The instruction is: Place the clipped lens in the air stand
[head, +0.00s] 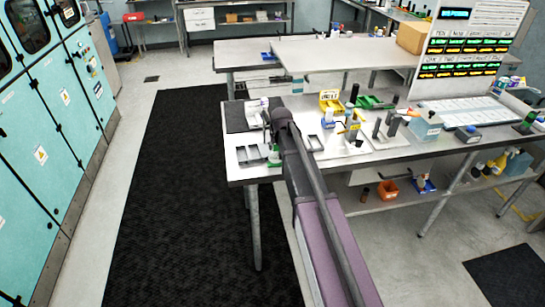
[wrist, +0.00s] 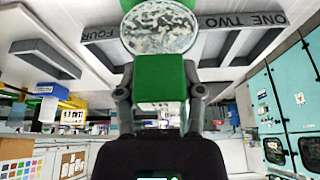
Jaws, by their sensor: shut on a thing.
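My gripper (wrist: 160,92) is shut on the green clip (wrist: 160,72) in the wrist view, with a finger on each side. The round, clear, mottled lens (wrist: 159,30) sits at the clip's far end. A grey frame marked with words such as "ONE" and "TWO" (wrist: 255,24) shows behind the lens. I cannot tell whether the lens touches it, or whether this frame is the air stand. In the head view my arm covers much of the gripper area at the bench's left end, and the lens cannot be made out.
The white bench (head: 350,165) holds a yellow bin (head: 330,101), grey trays (head: 250,154), small upright stands and a light-blue box (head: 425,126). A sign board (head: 468,50) stands at the back right. Teal cabinets (head: 55,120) line the left. The dark floor mat (head: 165,190) is clear.

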